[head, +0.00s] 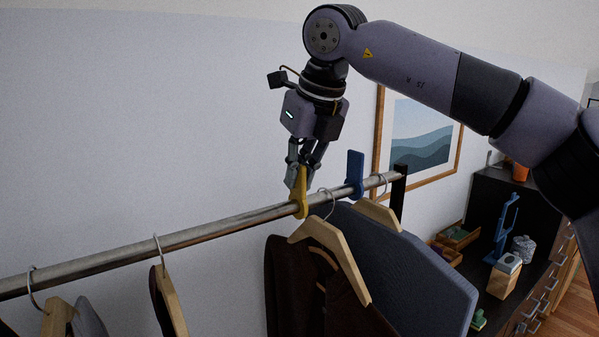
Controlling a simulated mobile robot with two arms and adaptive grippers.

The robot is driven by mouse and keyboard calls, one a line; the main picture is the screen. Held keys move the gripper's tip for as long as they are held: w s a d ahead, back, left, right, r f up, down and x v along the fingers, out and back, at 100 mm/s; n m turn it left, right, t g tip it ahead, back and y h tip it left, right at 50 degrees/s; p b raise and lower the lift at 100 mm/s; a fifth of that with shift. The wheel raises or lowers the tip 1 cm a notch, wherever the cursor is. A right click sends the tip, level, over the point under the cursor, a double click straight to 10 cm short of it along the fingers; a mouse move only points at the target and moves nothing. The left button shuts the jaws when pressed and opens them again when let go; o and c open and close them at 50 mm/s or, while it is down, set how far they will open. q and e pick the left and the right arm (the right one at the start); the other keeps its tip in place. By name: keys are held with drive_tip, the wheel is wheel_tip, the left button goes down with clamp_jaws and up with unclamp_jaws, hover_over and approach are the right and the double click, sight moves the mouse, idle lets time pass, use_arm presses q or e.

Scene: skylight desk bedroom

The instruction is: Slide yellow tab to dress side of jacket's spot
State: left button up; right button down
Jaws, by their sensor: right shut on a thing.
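The yellow tab (301,197) sits on the metal rail (228,224), just left of the hook of the wooden hanger that holds a dark brown garment (296,283), which looks like a jacket. My right gripper (300,178) comes down from above and is shut on the tab's upper part. A blue tab (355,172) stands on the rail farther right. A blue-grey garment (415,270) hangs behind the brown one. I cannot tell which garment is the dress. My left gripper is out of view.
A wooden hanger (171,303) hangs left on the rail, and another (56,318) hangs at the far left. The rail between the yellow tab and the nearer hanger is bare. A dark post (399,186) ends the rail at right. A cluttered dresser (495,300) stands beyond.

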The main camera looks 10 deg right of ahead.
drive_tip(key=s+a, duration=0.2)
drive_tip(key=a, duration=0.2)
drive_tip(key=s+a+b, duration=0.1)
drive_tip(key=a, duration=0.4)
drive_tip(key=s+a+b, duration=0.1)
drive_tip(key=s+a, duration=0.1)
drive_tip(key=a, duration=0.2)
drive_tip(key=shift+s+a, duration=0.3)
drive_tip(key=shift+a, duration=0.1)
drive_tip(key=c, duration=1.7)
unclamp_jaws()
drive_tip(key=shift+r, duration=0.1)
drive_tip(key=v, duration=1.2)
